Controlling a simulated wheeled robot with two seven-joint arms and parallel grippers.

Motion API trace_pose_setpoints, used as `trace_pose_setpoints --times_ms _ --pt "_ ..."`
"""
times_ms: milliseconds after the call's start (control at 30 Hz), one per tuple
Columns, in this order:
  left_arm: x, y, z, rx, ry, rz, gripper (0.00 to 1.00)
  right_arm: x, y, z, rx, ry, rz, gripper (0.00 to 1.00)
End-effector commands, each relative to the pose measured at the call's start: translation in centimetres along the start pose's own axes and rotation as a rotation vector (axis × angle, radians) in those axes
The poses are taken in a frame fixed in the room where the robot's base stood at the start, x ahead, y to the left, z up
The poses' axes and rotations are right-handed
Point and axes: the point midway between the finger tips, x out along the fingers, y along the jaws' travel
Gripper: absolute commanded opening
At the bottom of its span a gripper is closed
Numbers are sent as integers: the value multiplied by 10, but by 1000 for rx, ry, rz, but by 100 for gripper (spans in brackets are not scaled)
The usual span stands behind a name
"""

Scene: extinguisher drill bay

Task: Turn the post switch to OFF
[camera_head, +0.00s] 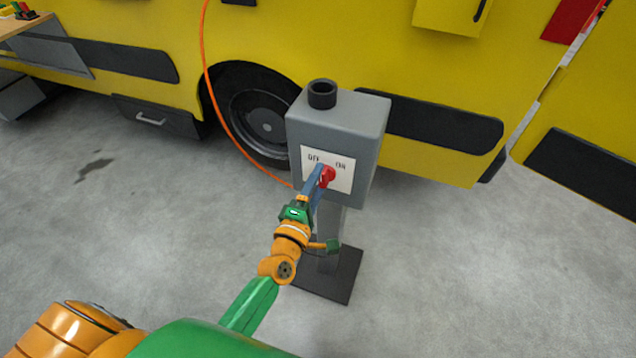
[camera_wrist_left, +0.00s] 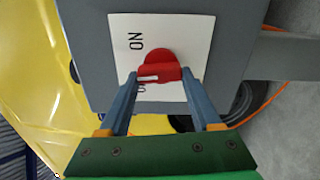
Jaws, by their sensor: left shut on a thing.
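The post switch is a grey box (camera_head: 340,120) on a post, with a white plate (camera_head: 343,180) lettered OFF at left and ON at right. Its red knob (camera_head: 328,176) is at the plate's middle. My left gripper (camera_head: 320,177) is shut on the knob from the front. In the left wrist view the blue fingers (camera_wrist_left: 160,78) lie on either side of the red knob (camera_wrist_left: 158,60). A white mark on the knob faces the picture's left, close to the OFF lettering, which is partly hidden. ON is clear. My right gripper is out of view.
A dark base plate (camera_head: 330,278) carries the post. A yellow truck (camera_head: 430,85) with a dark wheel (camera_head: 262,120) stands behind, and an orange hose (camera_head: 222,118) hangs down beside the box. The grey floor (camera_head: 480,270) at right is clear.

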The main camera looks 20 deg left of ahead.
Motion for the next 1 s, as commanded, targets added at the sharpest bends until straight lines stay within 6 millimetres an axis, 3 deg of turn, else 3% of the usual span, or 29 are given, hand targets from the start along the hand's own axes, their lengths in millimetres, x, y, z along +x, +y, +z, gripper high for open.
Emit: trace_pose_setpoints --times_ms 500,1000 --pt "0 -5 0 -455 0 0 9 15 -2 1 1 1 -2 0" --pt "0 -6 0 -675 0 -2 9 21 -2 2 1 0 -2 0"
